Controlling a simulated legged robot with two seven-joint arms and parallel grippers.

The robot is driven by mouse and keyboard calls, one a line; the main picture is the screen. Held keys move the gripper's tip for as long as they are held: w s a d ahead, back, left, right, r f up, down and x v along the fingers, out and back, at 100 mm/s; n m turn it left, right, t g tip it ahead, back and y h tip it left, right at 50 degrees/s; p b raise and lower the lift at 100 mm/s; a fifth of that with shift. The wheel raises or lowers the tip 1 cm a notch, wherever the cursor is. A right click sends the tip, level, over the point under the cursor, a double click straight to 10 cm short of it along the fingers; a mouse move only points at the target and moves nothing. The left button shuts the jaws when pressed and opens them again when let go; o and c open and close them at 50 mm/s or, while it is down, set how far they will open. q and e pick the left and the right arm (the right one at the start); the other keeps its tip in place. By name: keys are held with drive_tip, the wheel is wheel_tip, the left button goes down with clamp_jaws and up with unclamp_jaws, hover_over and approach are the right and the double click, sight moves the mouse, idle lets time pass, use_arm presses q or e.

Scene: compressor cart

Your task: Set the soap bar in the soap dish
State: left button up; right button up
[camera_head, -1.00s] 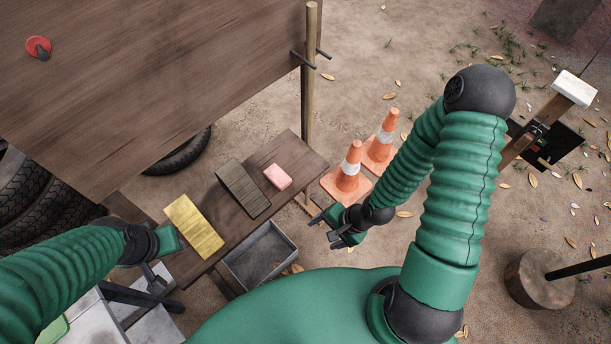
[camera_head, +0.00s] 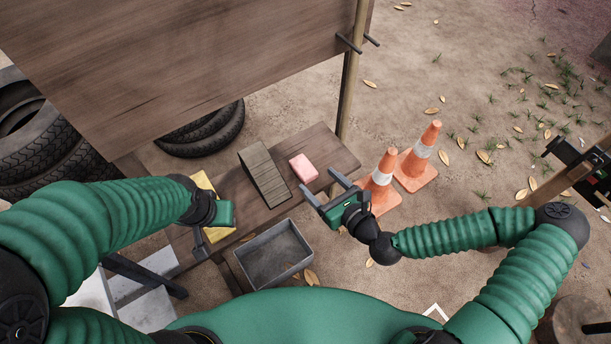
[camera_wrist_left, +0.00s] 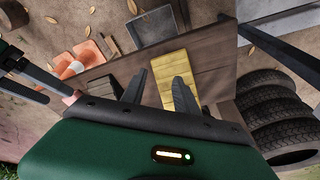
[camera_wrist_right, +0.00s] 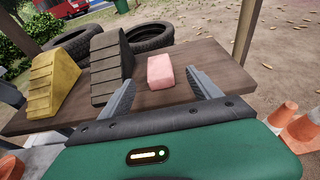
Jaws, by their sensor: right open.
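The soap bar, a pink block (camera_head: 303,167), lies on the brown plank table; it also shows in the right wrist view (camera_wrist_right: 160,71). My right gripper (camera_head: 320,182) is open and empty beside the table's right end, its fingers pointing toward the soap bar. In the right wrist view the bar appears ahead, between the open fingers (camera_wrist_right: 160,78), with a gap. My left gripper (camera_wrist_left: 158,76) has its fingers apart above the yellow ridged wedge (camera_wrist_left: 174,70), with nothing between them. I see no clear soap dish; an open grey tray (camera_head: 245,270) sits below the table's front edge.
A dark ridged wedge (camera_head: 264,174) stands left of the soap bar. Two orange cones (camera_head: 383,177) stand close to my right gripper. A large wooden panel (camera_head: 180,60) and its post (camera_head: 351,85) rise behind the table (camera_head: 318,150). Tires (camera_head: 205,130) lie behind.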

sight(305, 168)
drive_tip(key=x, duration=0.8)
drive_tip(key=shift+w+a+f+b, duration=0.1)
drive_tip(key=shift+w+a+b, duration=0.1)
drive_tip(key=shift+b, duration=0.1)
clamp_jaws()
